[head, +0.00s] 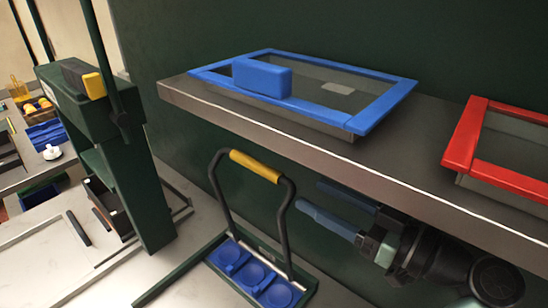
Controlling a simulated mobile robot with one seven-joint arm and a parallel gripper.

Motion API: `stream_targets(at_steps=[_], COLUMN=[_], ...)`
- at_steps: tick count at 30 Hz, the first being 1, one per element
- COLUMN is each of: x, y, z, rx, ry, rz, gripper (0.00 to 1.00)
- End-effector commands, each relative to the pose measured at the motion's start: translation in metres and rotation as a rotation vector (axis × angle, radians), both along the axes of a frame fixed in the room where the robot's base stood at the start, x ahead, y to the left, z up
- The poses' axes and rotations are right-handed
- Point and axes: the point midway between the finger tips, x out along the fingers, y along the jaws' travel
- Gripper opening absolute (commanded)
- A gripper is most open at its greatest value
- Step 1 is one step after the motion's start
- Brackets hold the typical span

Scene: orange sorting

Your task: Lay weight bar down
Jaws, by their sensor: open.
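A black hoop-shaped bar (219,195) with a yellow grip (256,166) stands upright, slightly tilted, over a row of blue round cups (254,273) in a green frame. It looks like the weight bar, though no label shows this. My gripper (308,194) is at the lower right, under the shelf edge, with its two blue fingers pointing left toward the bar. The fingers are apart, with nothing visible between them. They are to the right of the bar's right leg, with a visible gap.
A grey shelf (300,146) overhangs my gripper, carrying a blue-framed tray (387,102) with a blue block (262,79) and a red-framed tray (467,135). A green post (134,185) stands left of the bar. Benches with small items are at far left.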

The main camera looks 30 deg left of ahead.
Motion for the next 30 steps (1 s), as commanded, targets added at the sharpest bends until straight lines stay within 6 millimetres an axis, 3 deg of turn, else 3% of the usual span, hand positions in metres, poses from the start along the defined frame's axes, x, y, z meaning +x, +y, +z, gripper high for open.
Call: stream_targets(at_steps=[9, 15, 21, 30], x=[0.008, 0.013, 0.016, 0.016], y=[0.065, 0.098, 0.114, 0.116], z=[0.004, 0.003, 0.001, 0.0], rx=[-0.003, -0.003, -0.003, -0.003], ry=[0.003, 0.002, 0.001, 0.0], rz=[0.002, 0.0, -0.003, -0.004], gripper=[0.57, 0.57, 0.57, 0.57])
